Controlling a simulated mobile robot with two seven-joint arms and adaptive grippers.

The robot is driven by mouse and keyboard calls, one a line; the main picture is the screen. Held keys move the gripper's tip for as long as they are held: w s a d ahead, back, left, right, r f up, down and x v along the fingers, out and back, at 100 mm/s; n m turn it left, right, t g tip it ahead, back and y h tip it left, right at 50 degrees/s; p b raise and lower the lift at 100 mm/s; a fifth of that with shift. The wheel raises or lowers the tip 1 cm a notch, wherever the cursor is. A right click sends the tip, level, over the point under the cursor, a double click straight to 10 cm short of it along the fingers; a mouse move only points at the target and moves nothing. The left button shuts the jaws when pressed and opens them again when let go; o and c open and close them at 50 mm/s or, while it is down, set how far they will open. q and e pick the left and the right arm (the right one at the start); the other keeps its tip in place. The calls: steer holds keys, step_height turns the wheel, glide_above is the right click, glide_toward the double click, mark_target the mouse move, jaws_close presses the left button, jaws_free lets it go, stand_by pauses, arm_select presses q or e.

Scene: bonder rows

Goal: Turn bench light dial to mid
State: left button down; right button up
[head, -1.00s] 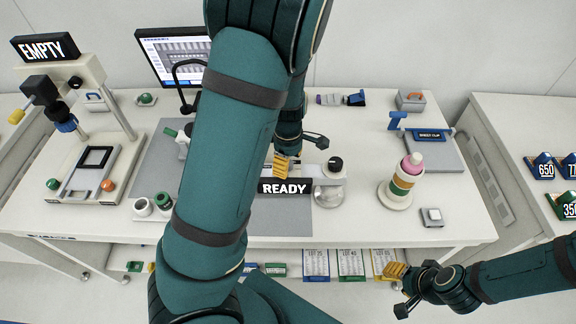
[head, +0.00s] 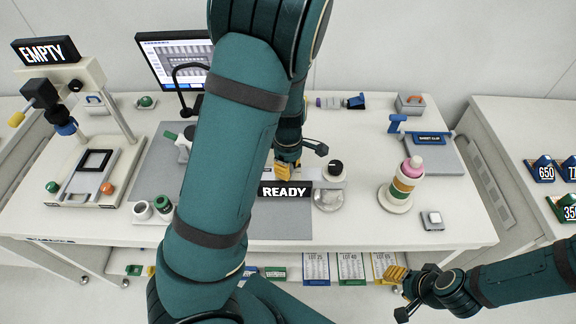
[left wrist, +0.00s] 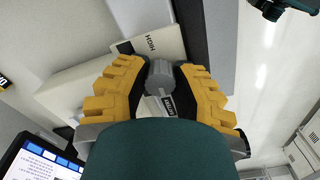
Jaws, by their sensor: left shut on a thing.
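The dial (left wrist: 160,76) is a grey knob in the left wrist view, between the yellow ridged fingers of my left gripper (left wrist: 158,85). The gripper is shut on it. A plate marked HIGH (left wrist: 150,43) lies beside the knob, and a second small label (left wrist: 168,106) shows partly between the fingers, too small to read surely. The knob's pointer setting cannot be made out. In the head view my left gripper (head: 287,166) is behind the READY sign, and hides the dial. My right gripper (head: 396,274) hangs in front of the bench at lower right; its opening is unclear.
The READY sign (head: 286,191) stands close in front of the left gripper. A device with a black knob (head: 336,167) is just right of it. A ringed stack (head: 402,187) and a small grey box (head: 432,219) stand further right. A monitor (head: 172,58) is behind.

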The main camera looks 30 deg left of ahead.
arm_select(q)
steer(key=shift+m+p, duration=0.4)
steer(key=shift+m, duration=0.8)
steer(key=m, duration=0.2)
steer(key=shift+m+p, duration=0.3)
steer(key=m, duration=1.1)
steer(key=shift+m+b, duration=0.35)
steer(key=shift+m, duration=0.05)
steer(key=m, duration=0.3)
steer(key=shift+b, duration=0.35)
steer(key=shift+m+b, duration=0.3)
steer(key=shift+m, duration=1.5)
